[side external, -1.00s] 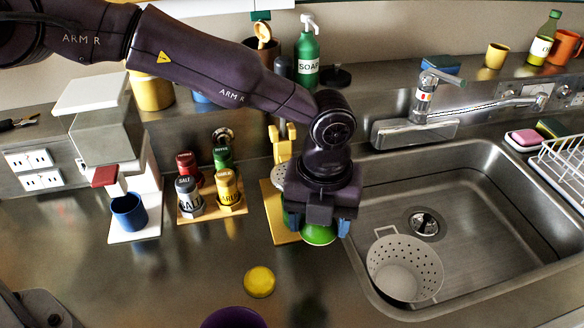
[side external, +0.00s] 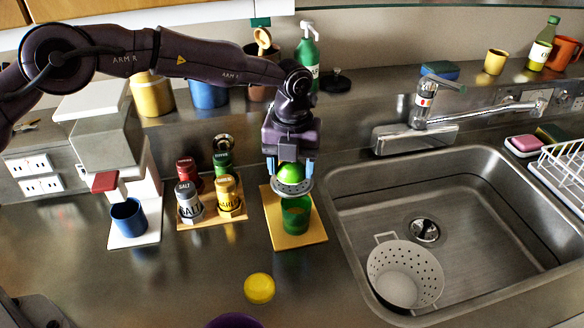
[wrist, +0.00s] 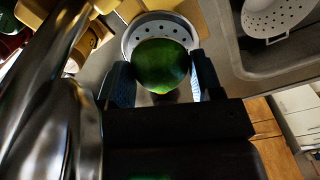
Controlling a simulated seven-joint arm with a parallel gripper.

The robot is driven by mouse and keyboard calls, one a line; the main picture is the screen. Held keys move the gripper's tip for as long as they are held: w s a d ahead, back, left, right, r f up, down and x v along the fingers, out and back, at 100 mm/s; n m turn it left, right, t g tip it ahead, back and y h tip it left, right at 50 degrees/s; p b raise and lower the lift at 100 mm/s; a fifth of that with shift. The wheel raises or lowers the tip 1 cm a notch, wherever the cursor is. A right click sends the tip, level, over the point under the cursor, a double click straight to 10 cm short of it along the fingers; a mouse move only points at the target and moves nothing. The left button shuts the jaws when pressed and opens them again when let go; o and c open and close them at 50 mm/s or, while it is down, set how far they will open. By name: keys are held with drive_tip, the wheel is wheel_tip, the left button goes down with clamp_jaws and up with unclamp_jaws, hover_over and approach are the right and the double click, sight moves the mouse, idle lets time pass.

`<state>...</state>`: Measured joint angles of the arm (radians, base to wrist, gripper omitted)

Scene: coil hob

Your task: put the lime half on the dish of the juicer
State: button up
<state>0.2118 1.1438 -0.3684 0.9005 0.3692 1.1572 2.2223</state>
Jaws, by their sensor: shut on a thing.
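The green lime half (side external: 292,172) is held between the blue-grey fingers of my gripper (side external: 290,168), which is shut on it. In the wrist view the lime half (wrist: 162,66) sits between the fingers, over the pale perforated dish of the juicer (wrist: 133,33). In the side view the dish (side external: 291,188) is right below the lime half; I cannot tell whether they touch. A green cup (side external: 296,217) stands under the dish on the juicer's yellow base (side external: 312,226). The upper part of the juicer is hidden behind my gripper.
Shaker jars (side external: 226,194) stand on a board to the left, beside a white machine with a blue mug (side external: 128,216). A yellow round piece (side external: 259,288) lies in front. The sink (side external: 480,215) with a colander (side external: 405,272) is to the right.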

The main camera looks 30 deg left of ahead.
drive_tip(key=shift+f, duration=0.65)
drive_tip(key=shift+f, duration=0.1)
drive_tip(key=o, duration=0.9)
wheel_tip(320, 180, up, 12)
drive_tip(key=shift+r, duration=0.15)
